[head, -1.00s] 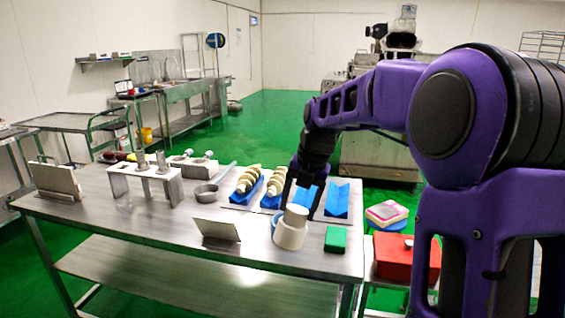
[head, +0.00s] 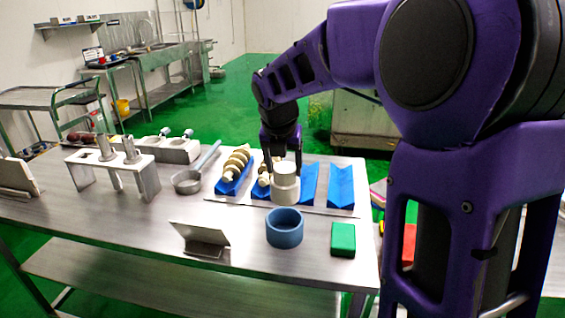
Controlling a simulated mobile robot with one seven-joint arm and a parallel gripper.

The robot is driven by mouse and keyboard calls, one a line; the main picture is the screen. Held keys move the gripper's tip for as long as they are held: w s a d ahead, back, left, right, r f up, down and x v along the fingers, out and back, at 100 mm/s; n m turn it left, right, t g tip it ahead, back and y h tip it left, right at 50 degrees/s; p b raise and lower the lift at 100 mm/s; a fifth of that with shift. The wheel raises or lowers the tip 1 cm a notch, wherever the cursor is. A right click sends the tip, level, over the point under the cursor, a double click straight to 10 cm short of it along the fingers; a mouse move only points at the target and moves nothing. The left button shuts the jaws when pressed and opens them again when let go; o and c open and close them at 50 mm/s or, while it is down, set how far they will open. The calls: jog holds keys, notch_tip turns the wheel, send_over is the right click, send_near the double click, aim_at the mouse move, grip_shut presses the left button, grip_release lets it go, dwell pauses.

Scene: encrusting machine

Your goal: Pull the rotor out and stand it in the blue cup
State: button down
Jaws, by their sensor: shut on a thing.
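The blue cup (head: 284,228) stands upright near the front of the steel table, and its open top looks empty. My gripper (head: 284,163) points down behind the cup and is shut on a cream stepped cylinder (head: 285,183), with a narrower top and wider base. It hangs in front of the blue cradles, apart from the cup. I cannot tell whether this cylinder is the rotor or a housing around it. A cream ribbed screw (head: 236,163) lies in the left cradle; a second (head: 263,179) is partly hidden by the cylinder.
Two blue cradles (head: 309,186) (head: 341,186) at the right are empty. A green block (head: 343,239) lies right of the cup. A tilted metal plate (head: 200,236), a steel pan (head: 188,181) and a stand with posts (head: 112,160) are to the left.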

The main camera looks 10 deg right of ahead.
aim_at(283, 185)
notch_tip(283, 185, down, 4)
jog(key=b, duration=0.3)
jog(key=shift+f+b, duration=0.15)
jog(key=shift+b, duration=0.25)
jog(key=shift+r+p, duration=0.5)
jog(key=shift+r, duration=0.05)
jog(key=shift+p, duration=0.55)
jog(key=shift+s+p, duration=0.2)
jog(key=shift+p, duration=0.25)
jog(key=shift+f, duration=0.15)
jog(key=shift+f+b, duration=0.45)
jog(key=shift+f, duration=1.05)
jog(key=shift+f, duration=0.1)
